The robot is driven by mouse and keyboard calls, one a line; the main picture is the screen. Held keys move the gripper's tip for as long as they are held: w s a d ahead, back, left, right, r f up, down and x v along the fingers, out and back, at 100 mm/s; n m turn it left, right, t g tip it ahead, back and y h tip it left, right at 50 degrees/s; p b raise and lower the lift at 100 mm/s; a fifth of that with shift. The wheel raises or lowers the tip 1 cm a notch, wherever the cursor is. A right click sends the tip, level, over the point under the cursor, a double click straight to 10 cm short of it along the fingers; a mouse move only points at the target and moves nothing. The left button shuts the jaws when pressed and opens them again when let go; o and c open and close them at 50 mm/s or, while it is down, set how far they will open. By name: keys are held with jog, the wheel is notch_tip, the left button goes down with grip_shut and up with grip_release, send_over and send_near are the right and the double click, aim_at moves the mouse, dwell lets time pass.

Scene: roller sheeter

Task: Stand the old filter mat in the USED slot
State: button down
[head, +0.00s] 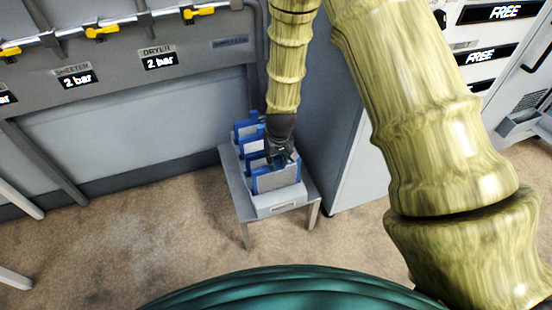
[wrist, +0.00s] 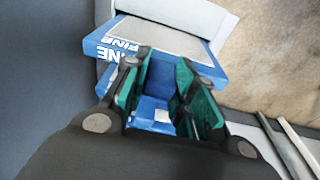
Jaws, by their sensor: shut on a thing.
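A light-grey rack (head: 268,211) with a small label on its front, too small to read, stands on a low grey table. Several blue-framed mats stand in it in a row. The front mat (head: 277,180) shows a grey face; it also shows in the wrist view, with FINE on its blue edge (wrist: 108,50). My gripper (head: 282,156) points down at the row from above. In the wrist view its teal fingers (wrist: 166,95) are shut on a blue part (wrist: 150,103), seemingly of a filter mat. I cannot tell which mat is old or which slot is USED.
The low table (head: 312,192) stands beside a grey cabinet (head: 345,150). A grey panel with yellow valves (head: 100,32) and 2 bar displays is on the left. Panels reading FREE (head: 497,12) are at upper right. The floor (head: 130,230) left of the table is clear.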

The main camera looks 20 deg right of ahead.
jog(key=shift+f+b, duration=0.3)
jog(key=shift+f, duration=0.6)
jog(key=c, duration=1.1)
grip_release()
jog(key=shift+r, duration=0.1)
notch_tip(320, 180, up, 12)
jog(key=s, duration=0.1)
jog(key=shift+s+f, duration=0.2)
jog(key=shift+s, duration=0.2)
jog(key=shift+d, duration=0.1)
jog(key=s+d+f+g, duration=0.1)
jog(key=s+d+f, duration=0.2)
jog(key=s+f, duration=1.85)
jog(key=s, duration=0.4)
jog(key=s+f, duration=0.3)
jog(key=s, duration=0.6)
notch_tip(320, 180, up, 17)
jog(key=p, duration=1.7)
jog(key=shift+m+g, duration=0.4)
